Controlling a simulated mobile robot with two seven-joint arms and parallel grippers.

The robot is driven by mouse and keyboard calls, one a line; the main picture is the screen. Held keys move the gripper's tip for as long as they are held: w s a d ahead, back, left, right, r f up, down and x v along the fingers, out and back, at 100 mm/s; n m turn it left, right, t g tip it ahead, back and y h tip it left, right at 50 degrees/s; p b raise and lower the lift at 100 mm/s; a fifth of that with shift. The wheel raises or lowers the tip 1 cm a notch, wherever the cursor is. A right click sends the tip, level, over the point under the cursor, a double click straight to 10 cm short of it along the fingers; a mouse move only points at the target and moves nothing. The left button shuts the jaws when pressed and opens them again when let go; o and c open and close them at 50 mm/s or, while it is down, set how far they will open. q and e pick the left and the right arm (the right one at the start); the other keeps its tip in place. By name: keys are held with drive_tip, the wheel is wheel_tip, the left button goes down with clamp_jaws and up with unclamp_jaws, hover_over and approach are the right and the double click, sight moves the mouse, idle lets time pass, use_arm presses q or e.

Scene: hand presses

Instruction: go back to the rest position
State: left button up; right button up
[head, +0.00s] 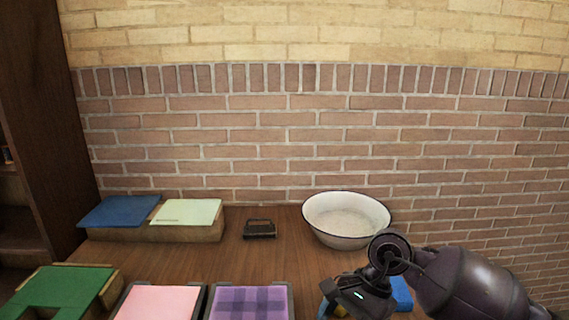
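My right arm comes in from the lower right. Its wrist and gripper (360,296) are at the bottom edge, in front of the white bowl. The fingertips are hidden or below the frame, so I cannot tell if they are open or shut. A blue thing (402,294) shows just right of the gripper, partly hidden by it. Small blue and yellow parts show at its left; I cannot tell what they belong to. My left gripper is not in view.
A white bowl (346,232) with a dark rim and a small dark brush-like block (259,229) stand at the back of the wooden table (200,262). Blue (120,211), pale green (186,212), green (58,290), pink (160,303) and purple checked (250,303) pads lie left and front. A brick wall stands behind.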

drive_tip(key=s+a+r+m+t+y, duration=0.2)
drive_tip(key=s+a+m+y, duration=0.4)
drive_tip(key=m+y, duration=0.75)
drive_tip(key=w+d+f+m+t+h, duration=0.2)
drive_tip(key=d+f+m+t+h, duration=0.3)
drive_tip(key=m+t, duration=0.7)
drive_tip(key=w+d+f+m+t+h, duration=0.3)
drive_tip(key=d+m+t, duration=0.4)
drive_tip(key=m, duration=1.1)
drive_tip(key=s+d+f+m+g+h, duration=0.3)
drive_tip(key=s+d+f+m+h, duration=0.2)
drive_tip(key=s+f+m, duration=0.2)
drive_tip(key=s+d+f+m+g+h, duration=0.3)
drive_tip(key=s+d+f+m+h, duration=0.2)
drive_tip(key=s+f+m, duration=0.3)
wheel_tip(320, 180, down, 3)
drive_tip(key=shift+s+d+r+m+g+h, duration=0.2)
drive_tip(key=shift+d+m+g+h, duration=0.2)
drive_tip(key=shift+m, duration=0.75)
